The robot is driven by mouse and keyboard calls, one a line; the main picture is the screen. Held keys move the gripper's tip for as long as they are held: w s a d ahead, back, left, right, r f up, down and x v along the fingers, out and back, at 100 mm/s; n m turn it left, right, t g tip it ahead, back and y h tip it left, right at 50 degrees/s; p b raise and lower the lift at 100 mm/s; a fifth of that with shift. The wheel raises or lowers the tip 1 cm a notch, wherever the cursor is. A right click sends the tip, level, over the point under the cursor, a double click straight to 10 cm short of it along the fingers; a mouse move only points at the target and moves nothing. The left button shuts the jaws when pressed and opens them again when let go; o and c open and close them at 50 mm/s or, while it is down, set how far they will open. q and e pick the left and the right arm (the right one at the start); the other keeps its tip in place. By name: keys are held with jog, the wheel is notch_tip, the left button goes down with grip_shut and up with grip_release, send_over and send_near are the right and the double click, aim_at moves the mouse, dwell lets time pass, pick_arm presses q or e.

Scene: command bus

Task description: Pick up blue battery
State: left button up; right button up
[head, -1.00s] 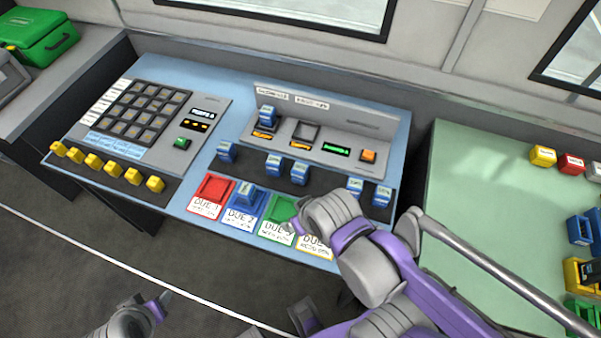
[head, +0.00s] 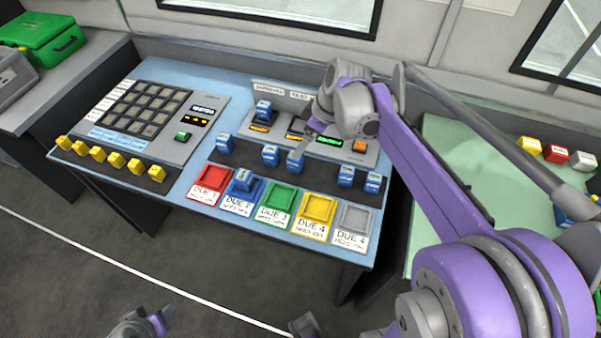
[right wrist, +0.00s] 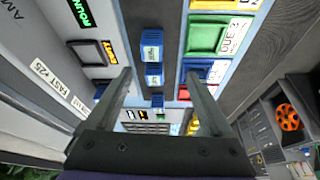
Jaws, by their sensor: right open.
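Several blue batteries stand in a row on the dark strip of the console, among them a middle one (head: 270,155) and one beside it (head: 295,161). Another blue battery (head: 242,180) sits in the blue DUE 2 tray, and one (head: 263,109) stands in the upper panel. My right gripper (head: 308,142) is over the row, close to the middle batteries. In the right wrist view my open right gripper (right wrist: 158,85) has a blue battery (right wrist: 152,45) and another (right wrist: 155,75) in line with the gap between its fingers. My left gripper (head: 160,318) is low at the bottom edge, its jaws unclear.
Red (head: 212,180), green (head: 280,200), yellow (head: 319,210) and grey (head: 353,220) trays line the console's front edge. Yellow blocks (head: 115,159) stand along the left front. The upper panel (head: 340,125) rises behind the row. A green table (head: 440,150) is at right.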

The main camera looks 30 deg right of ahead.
jog(key=d, duration=0.2)
jog(key=n, duration=0.1)
send_over(302, 156)
notch_tip(302, 156, down, 5)
jog(key=shift+r+b, duration=0.2)
jog(key=shift+b, duration=0.1)
jog(key=x, duration=0.5)
jog(key=shift+s+a+f, duration=0.15)
jog(key=shift+a+f, duration=0.1)
jog(key=shift+f, duration=0.1)
grip_shut()
